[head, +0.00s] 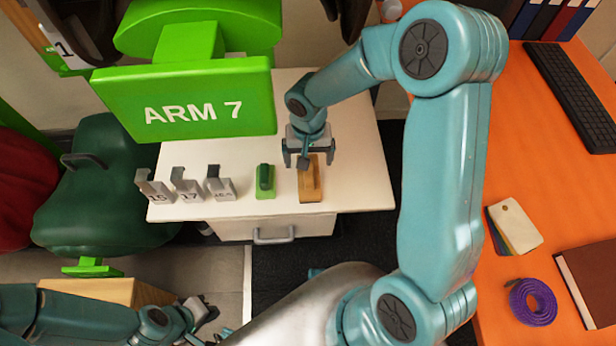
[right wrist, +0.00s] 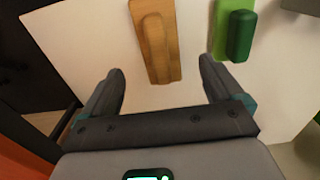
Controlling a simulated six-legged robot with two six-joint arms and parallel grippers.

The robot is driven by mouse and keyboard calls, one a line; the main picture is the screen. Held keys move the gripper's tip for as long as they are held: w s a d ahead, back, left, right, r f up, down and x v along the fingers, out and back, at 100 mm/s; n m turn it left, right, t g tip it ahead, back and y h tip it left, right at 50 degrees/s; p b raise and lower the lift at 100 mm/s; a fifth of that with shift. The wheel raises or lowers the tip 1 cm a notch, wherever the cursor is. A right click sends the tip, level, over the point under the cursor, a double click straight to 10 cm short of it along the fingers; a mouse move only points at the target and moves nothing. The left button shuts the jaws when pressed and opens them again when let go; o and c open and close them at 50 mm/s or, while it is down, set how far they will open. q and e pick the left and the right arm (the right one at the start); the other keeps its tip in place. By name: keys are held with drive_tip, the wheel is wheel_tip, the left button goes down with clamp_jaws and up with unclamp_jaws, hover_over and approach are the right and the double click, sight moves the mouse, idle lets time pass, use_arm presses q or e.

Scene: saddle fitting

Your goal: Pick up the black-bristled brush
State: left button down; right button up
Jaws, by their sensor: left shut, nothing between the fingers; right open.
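A wooden brush-like block with a raised grip (head: 311,184) lies on the white table top. It also shows in the right wrist view (right wrist: 155,45), ahead of and between my open fingers. A green block with a darker green grip (head: 265,182) lies just left of it, and at the upper right of the right wrist view (right wrist: 240,36). No bristles show on either, so I cannot tell which has black ones. My right gripper (head: 309,160) is open and empty above the far end of the wooden block. My left gripper (head: 205,310) is shut and empty, low at the left.
Several grey numbered metal brackets (head: 186,188) stand left of the blocks. A green "ARM 7" sign (head: 190,100) rises behind them. A green saddle (head: 105,170) is at the left. An orange desk (head: 540,200) stands at the right. The table's right side is clear.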

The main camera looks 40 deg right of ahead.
sight(309, 175)
drive_tip(key=shift+s+d+f, duration=0.1)
drive_tip(key=shift+s+f, duration=0.1)
drive_tip(key=shift+f, duration=0.4)
drive_tip(key=shift+s+d+f, duration=0.1)
drive_tip(key=shift+s+f, duration=0.1)
drive_tip(key=shift+f, duration=0.4)
drive_tip(key=shift+w+a+f, duration=0.1)
drive_tip(key=shift+w+f, duration=0.05)
drive_tip(key=shift+f, duration=0.15)
wheel_tip(309, 175, down, 5)
drive_tip(key=shift+a+r+b, duration=0.1)
drive_tip(key=shift+r+b, duration=0.05)
drive_tip(key=shift+b, duration=0.25)
drive_tip(key=shift+w+f, duration=0.15)
drive_tip(key=shift+f, duration=0.05)
drive_tip(key=shift+c, duration=1.2)
drive_tip(key=c, duration=1)
